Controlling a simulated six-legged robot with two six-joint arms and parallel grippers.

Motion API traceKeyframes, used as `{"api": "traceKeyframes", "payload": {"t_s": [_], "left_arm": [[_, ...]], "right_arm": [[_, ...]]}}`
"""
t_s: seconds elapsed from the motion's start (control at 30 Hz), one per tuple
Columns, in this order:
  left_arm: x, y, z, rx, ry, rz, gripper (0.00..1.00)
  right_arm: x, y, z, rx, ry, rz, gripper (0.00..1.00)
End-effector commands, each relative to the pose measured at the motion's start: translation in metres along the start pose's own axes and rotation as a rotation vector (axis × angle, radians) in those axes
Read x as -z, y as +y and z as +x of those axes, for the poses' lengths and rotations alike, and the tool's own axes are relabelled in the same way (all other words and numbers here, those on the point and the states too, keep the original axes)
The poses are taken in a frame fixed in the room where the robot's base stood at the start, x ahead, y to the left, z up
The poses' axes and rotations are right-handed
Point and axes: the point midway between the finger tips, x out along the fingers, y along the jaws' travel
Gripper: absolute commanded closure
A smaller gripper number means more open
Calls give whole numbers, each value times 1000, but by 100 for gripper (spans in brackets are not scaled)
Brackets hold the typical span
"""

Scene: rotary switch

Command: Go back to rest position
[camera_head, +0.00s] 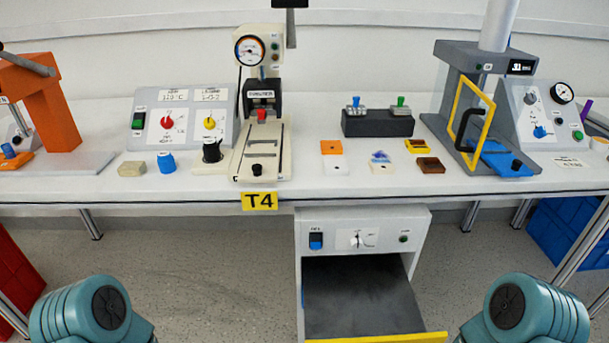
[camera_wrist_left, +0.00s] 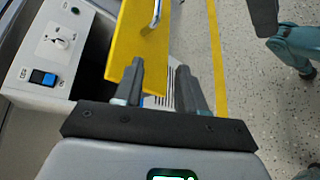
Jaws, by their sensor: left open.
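My left gripper (camera_wrist_left: 160,72) is open, with two dark fingers apart and nothing between them. In the left wrist view its left finger overlaps the near end of a yellow drawer front (camera_wrist_left: 142,40); whether they touch I cannot tell. A metal handle (camera_wrist_left: 156,12) is on that front. The drawer unit stands under the bench in the head view, its drawer (camera_head: 362,295) pulled open. Its panel has a white rotary switch (camera_head: 357,240), also in the left wrist view (camera_wrist_left: 62,42), and a blue switch (camera_head: 316,241). Neither gripper shows in the head view, only my teal arm parts.
The white bench (camera_head: 340,195) with its T4 label (camera_head: 259,201) crosses the head view. It carries a press (camera_head: 262,110), a control panel (camera_head: 182,122) and a grey machine (camera_head: 485,100). Blue crates (camera_head: 570,235) stand below right. Speckled floor (camera_head: 180,245) is open left of the drawer.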

Motion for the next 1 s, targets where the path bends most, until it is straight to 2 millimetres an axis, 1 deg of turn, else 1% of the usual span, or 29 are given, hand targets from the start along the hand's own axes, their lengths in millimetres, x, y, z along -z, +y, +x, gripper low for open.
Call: {"api": "traceKeyframes", "payload": {"t_s": [0.03, 0.07, 0.1, 0.2, 0.3, 0.4, 0.5, 0.57, 0.6, 0.63, 0.7, 0.87, 0.97, 1.0], "left_arm": [[17, -11, -4, 60, 91, 34, 60], [29, -21, -7, 117, 153, 72, 60], [43, -37, -15, 208, 226, 131, 60], [64, -74, -38, 443, 314, 268, 60], [67, -103, -59, 635, 302, 371, 60], [63, -124, -74, 776, 237, 454, 60], [55, -139, -86, 873, 147, 536, 60], [50, -145, -90, 913, 83, 596, 60], [48, -148, -92, 929, 34, 653, 60], [46, -148, -92, 935, 1, 702, 60], [32, -122, -102, 934, 0, 713, 60], [11, -87, -116, 932, 2, 712, 60], [-5, -61, -127, 932, 3, 712, 60], [-12, -49, -132, 932, 3, 712, 60]], "right_arm": [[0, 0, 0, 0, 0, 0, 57], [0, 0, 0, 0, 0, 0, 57], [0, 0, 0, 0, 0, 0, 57], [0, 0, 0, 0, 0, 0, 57], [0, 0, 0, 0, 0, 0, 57], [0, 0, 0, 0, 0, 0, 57], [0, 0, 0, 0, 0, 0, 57], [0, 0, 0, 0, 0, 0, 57], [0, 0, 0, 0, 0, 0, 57], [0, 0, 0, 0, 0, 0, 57], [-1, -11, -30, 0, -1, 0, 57], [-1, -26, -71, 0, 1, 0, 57], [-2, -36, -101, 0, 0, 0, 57], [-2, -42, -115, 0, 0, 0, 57]]}}
